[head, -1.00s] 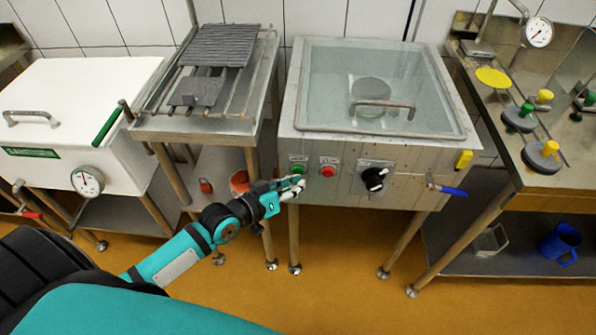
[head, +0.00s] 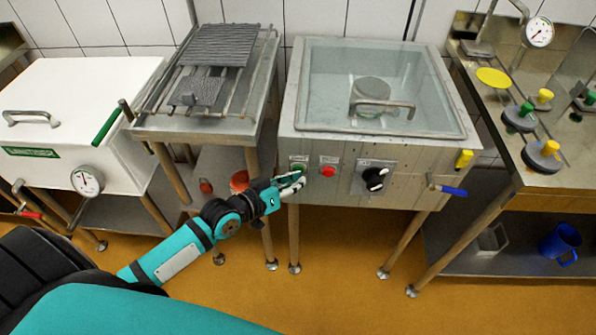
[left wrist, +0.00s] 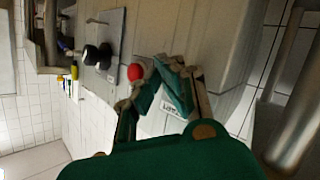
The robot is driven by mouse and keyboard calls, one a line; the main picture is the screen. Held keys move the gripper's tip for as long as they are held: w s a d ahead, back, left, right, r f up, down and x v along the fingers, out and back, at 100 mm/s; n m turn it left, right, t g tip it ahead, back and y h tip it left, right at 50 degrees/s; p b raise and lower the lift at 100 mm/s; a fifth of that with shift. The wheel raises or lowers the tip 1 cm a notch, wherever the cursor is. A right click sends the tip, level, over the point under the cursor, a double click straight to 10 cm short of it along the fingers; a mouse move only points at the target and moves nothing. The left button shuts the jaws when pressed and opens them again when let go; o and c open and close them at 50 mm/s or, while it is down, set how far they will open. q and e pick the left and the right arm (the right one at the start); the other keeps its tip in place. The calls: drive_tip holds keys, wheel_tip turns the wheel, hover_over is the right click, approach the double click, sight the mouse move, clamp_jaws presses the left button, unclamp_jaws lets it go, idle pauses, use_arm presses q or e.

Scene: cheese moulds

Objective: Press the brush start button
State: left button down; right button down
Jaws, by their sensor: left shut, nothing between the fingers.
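The brush machine's front panel (head: 345,178) carries a green button (head: 299,168) at its left end under a small label. A red button (head: 328,171) sits to its right and also shows in the left wrist view (left wrist: 135,72). My left gripper (head: 297,180) is shut and empty, with its fingertips at the green button and covering part of it. I cannot tell whether they touch or press it. In the left wrist view the fingers (left wrist: 165,80) point at the panel beside the red button, and the green button is hidden behind them. My right gripper is not in view.
A black knob (head: 375,178) is right of the red button, and a blue-handled valve (head: 452,191) sticks out farther right. The clear-lidded tank (head: 385,85) is above the panel. A metal rack table (head: 190,128) stands close on the left.

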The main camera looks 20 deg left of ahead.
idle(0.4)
use_arm(q)
drive_tip(key=shift+s+d+p, duration=0.3)
drive_tip(key=shift+s+p, duration=0.35)
drive_tip(key=shift+s, duration=0.15)
drive_tip(key=s+p, duration=0.1)
drive_tip(key=s+d+p, duration=0.1)
drive_tip(key=s, duration=0.2)
drive_tip(key=shift+s+d+p, duration=0.35)
drive_tip(key=shift+s+p, duration=0.05)
idle(0.5)
